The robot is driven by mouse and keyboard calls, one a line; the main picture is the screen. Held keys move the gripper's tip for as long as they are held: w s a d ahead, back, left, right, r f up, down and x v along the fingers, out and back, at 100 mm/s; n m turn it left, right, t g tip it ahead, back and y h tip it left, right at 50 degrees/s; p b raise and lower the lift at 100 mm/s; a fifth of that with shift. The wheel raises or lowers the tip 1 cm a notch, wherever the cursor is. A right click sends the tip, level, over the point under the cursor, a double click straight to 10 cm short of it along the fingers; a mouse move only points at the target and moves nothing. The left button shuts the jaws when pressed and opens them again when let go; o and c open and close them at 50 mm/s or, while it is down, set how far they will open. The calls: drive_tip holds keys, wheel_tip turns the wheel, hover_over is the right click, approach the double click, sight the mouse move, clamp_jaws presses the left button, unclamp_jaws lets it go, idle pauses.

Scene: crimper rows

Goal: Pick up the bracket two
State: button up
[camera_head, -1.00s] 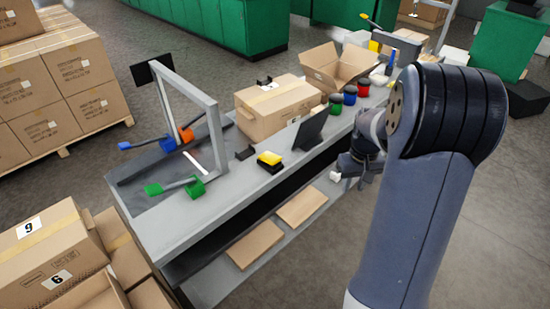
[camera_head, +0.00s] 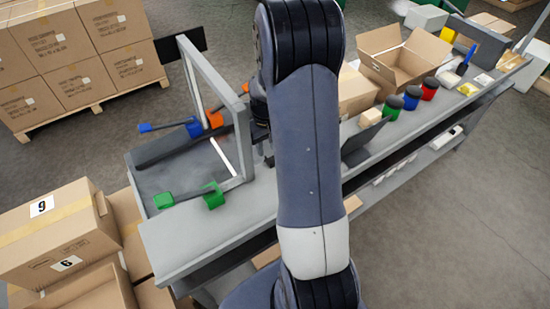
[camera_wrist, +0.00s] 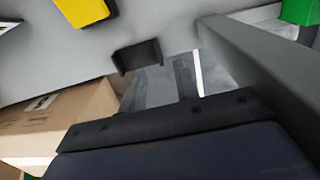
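A small dark bracket (camera_wrist: 137,56) with upturned ends lies on the grey bench top in the wrist view, near the upper middle. I cannot tell from a label whether it is bracket two. In the head view my arm hides that part of the bench. My gripper (camera_head: 266,148) shows only in part beside my arm, over the bench near the grey frame. The wrist view shows a broad dark edge along the bottom, apart from the bracket; no fingertips can be made out, so its opening is unclear.
A grey upright frame (camera_head: 243,130) stands close left of my gripper, with green (camera_head: 213,196) and blue (camera_head: 194,127) clamps near it. A yellow-topped block (camera_wrist: 84,10) lies beside the bracket. A dark angled panel (camera_head: 362,138), coloured pots and an open carton (camera_head: 398,64) stand right.

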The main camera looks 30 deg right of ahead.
wheel_tip(320, 180, down, 5)
drive_tip(key=shift+f, duration=0.15)
clamp_jaws()
idle(0.4)
